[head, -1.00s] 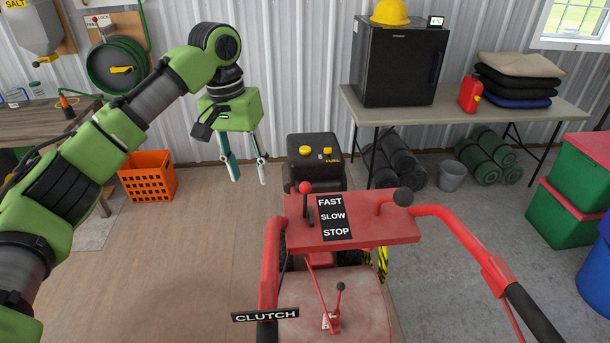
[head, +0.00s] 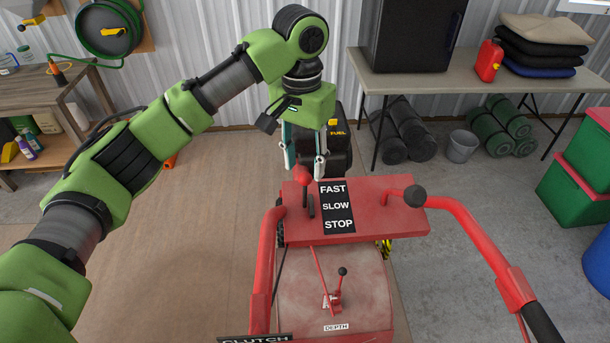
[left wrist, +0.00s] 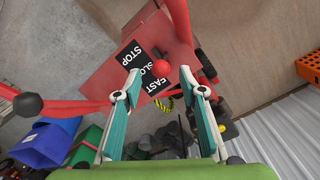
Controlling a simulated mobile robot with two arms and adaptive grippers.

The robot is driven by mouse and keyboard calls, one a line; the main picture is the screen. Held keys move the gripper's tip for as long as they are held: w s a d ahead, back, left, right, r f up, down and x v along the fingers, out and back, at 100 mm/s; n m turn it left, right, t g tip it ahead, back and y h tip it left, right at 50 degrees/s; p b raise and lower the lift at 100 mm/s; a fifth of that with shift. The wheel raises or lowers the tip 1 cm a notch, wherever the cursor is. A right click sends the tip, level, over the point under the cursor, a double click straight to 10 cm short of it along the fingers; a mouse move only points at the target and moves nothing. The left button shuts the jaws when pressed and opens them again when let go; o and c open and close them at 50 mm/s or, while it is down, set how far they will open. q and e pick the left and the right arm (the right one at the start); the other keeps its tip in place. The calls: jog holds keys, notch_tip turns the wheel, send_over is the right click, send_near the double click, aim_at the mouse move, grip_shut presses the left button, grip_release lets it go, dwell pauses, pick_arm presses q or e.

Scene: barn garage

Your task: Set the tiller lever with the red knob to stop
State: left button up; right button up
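The tiller's red panel (head: 385,225) carries a black label (head: 337,207) reading FAST, SLOW, STOP from far to near. The lever's red knob (head: 303,174) stands left of the label, at the FAST end. My left gripper (head: 306,168) points down at the panel's far left edge, right by the knob. In the left wrist view the red knob (left wrist: 160,68) shows between and just beyond the spread fingertips, with a gap on both sides. The left gripper is open and empty. My right gripper is out of view.
A short depth lever (head: 335,298) and the clutch sign (head: 255,339) are nearer. The black fuel tank (head: 340,145) stands behind the panel. Open floor lies to the left.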

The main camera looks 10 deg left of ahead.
aim_at(305, 174)
pick_arm(q)
notch_tip(305, 174, down, 5)
jog(key=shift+r+p, duration=0.15)
jog(key=shift+p, duration=0.35)
jog(key=shift+f, duration=0.3)
grip_shut()
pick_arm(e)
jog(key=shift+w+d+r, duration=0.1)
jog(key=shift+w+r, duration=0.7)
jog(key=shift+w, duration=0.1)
